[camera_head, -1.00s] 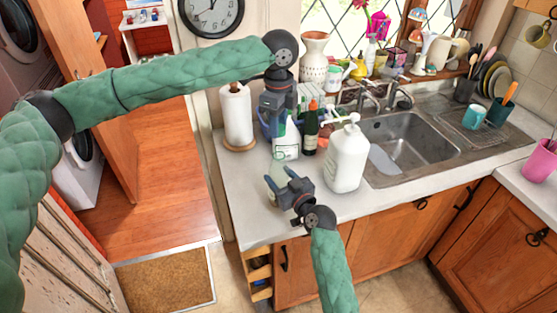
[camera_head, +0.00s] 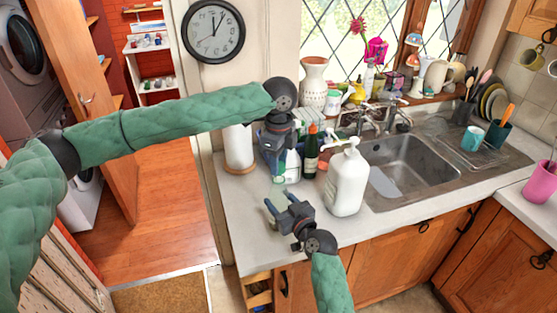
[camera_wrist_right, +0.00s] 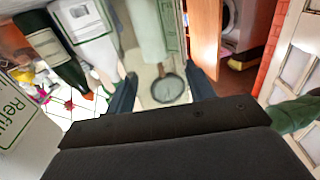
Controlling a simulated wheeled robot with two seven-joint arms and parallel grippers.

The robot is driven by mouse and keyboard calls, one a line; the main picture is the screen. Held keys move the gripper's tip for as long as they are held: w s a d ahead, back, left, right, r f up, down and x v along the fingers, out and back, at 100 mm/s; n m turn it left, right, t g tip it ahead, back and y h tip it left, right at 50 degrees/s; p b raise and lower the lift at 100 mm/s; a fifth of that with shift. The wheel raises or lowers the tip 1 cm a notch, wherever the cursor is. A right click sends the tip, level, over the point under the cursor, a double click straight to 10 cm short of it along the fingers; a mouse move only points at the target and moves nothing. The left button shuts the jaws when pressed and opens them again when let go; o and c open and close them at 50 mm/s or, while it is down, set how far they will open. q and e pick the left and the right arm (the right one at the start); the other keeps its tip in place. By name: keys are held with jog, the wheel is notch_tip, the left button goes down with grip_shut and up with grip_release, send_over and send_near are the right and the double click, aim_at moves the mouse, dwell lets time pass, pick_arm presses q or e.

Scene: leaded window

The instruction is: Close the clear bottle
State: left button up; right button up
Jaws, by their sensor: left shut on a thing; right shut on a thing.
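The clear bottle (camera_wrist_right: 172,25) is see-through with green label lines, and it shows between the fingers of my right gripper (camera_wrist_right: 162,90) in the right wrist view. That gripper is shut on it, low over the front of the counter; in the head view the right gripper (camera_head: 281,203) points up and left, and the bottle's outline is hard to make out. My left gripper (camera_head: 271,163) points down, above and behind the right one. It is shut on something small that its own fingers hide. I cannot tell whether that touches the bottle.
A white pump bottle (camera_head: 346,180) stands just right of my right gripper. A dark green bottle (camera_head: 311,152) and a white bottle (camera_head: 293,165) stand close behind. A paper towel roll (camera_head: 238,147) is left of my left gripper. The counter's front left (camera_head: 237,210) is free.

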pick_arm(q)
jog(key=shift+f, duration=0.75)
jog(key=shift+f, duration=0.5)
jog(key=m, duration=0.5)
jog(key=shift+m, duration=0.4)
jog(key=m, duration=2)
jog(key=shift+w, duration=0.1)
